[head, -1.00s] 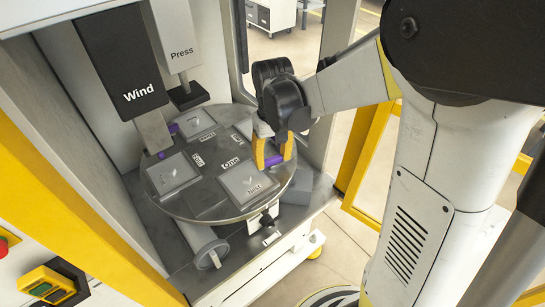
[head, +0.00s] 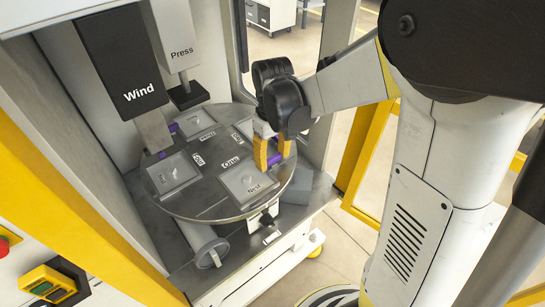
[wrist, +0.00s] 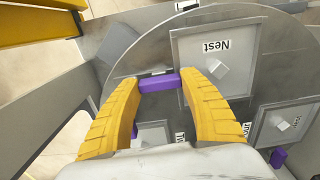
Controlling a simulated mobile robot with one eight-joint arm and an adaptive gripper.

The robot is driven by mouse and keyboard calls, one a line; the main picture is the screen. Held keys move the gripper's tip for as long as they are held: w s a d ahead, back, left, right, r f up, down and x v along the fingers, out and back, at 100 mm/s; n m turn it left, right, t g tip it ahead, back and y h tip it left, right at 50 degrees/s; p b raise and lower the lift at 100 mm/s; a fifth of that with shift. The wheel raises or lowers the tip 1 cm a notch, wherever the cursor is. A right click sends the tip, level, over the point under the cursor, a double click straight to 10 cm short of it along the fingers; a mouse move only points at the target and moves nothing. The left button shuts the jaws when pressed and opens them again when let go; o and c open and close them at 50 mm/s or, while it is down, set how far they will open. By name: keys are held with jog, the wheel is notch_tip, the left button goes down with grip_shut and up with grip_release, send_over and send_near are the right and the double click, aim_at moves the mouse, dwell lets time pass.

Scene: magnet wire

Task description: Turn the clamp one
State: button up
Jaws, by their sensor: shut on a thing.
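The purple clamp bar (wrist: 160,82) is near the outer rim of the round turntable, beside the plate marked "Nest". My gripper (wrist: 160,85) has its yellow fingers on either side of the bar and is shut on it. In the head view my gripper (head: 272,160) reaches down at the right rim of the turntable, and the clamp (head: 274,159) shows only in part between the fingers. A label "One" (head: 231,163) is on the turntable to the left of the fingers.
The grey turntable (head: 220,207) carries several square plates, including the Nest plate (head: 247,182). The Wind head (head: 125,65) and Press head (head: 179,40) hang over its far left side. A grey block (head: 297,190) is beside the turntable below my gripper. A cabinet wall encloses the left.

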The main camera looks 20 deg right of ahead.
jog(key=o, duration=1.2)
notch_tip(320, 180, up, 12)
jog(key=m+t+b, duration=0.1)
jog(key=m+t, duration=0.1)
jog(key=t, duration=0.1)
send_near(273, 158)
jog(key=s+r, duration=0.3)
jog(key=s, duration=0.1)
jog(key=s+f+t, duration=0.1)
jog(key=s, duration=0.1)
jog(key=s+f+m+t, duration=0.1)
jog(key=s, duration=0.1)
jog(key=s+f+t+b, duration=0.1)
jog(key=t, duration=0.1)
jog(key=shift+s+f+m, duration=0.25)
jog(key=shift+s+m, duration=0.15)
